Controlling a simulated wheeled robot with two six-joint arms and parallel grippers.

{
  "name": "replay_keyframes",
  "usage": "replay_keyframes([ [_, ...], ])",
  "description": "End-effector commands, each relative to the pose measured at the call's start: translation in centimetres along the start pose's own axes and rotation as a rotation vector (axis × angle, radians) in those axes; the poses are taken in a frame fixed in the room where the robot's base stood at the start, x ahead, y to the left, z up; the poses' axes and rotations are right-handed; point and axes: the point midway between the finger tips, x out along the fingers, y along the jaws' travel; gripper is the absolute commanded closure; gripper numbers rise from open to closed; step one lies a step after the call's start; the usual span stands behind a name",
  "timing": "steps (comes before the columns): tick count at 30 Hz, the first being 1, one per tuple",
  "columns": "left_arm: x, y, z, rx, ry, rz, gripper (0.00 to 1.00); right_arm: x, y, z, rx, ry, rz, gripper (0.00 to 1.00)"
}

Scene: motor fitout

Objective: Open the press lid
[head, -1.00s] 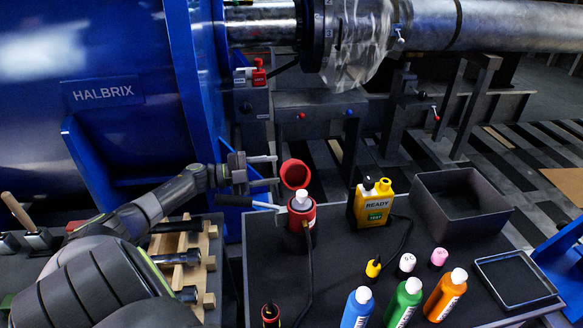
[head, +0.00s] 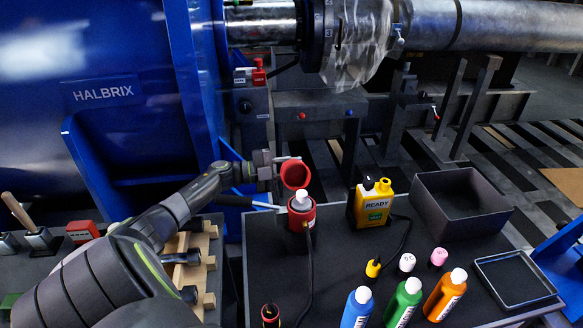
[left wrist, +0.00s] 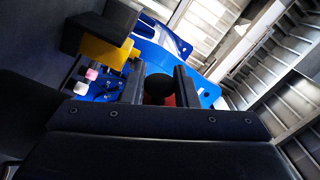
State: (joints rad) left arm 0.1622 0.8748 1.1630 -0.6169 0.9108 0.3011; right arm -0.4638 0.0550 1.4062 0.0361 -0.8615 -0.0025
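The press (head: 302,217) is a small red and dark pot on the dark bench top, with a white-topped bottle standing in it. Its round red lid (head: 295,174) stands tilted up above and behind the body, its hollow side facing the head camera. My left gripper (head: 285,170) is at the lid's left and back side; one finger shows above the lid's edge, the other is largely hidden. In the left wrist view the fingers (left wrist: 158,84) are apart, with a round black part (left wrist: 158,88) and some red between them. I cannot tell whether they touch it. My right gripper is out of view.
A yellow "READY" unit (head: 370,205) stands right of the press, with a grey open box (head: 459,207) beyond. Several paint bottles (head: 403,302) and a shallow tray (head: 514,280) are in front. The blue HALBRIX machine (head: 105,120) rises behind my left arm.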

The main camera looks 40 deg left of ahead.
Motion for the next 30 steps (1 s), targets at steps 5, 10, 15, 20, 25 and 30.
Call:
replay_keyframes([
  [5,0.0,0.1,0.0,0.000,0.000,0.001,1.00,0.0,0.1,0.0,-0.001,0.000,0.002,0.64],
  [10,-0.1,-0.1,-0.1,0.013,0.000,0.002,1.00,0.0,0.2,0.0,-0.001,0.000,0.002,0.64],
  [15,-0.1,-1.1,-0.9,0.128,0.001,0.003,1.00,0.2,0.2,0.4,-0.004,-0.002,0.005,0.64],
  [20,0.0,-1.6,-1.4,0.134,0.001,0.000,1.00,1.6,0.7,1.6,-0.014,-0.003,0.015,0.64],
  [25,0.0,-1.9,-1.6,0.133,0.002,-0.001,1.00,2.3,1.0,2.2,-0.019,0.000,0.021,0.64],
  [30,0.0,-1.8,-1.6,0.132,0.002,-0.002,1.00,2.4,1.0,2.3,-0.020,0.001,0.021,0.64],
])
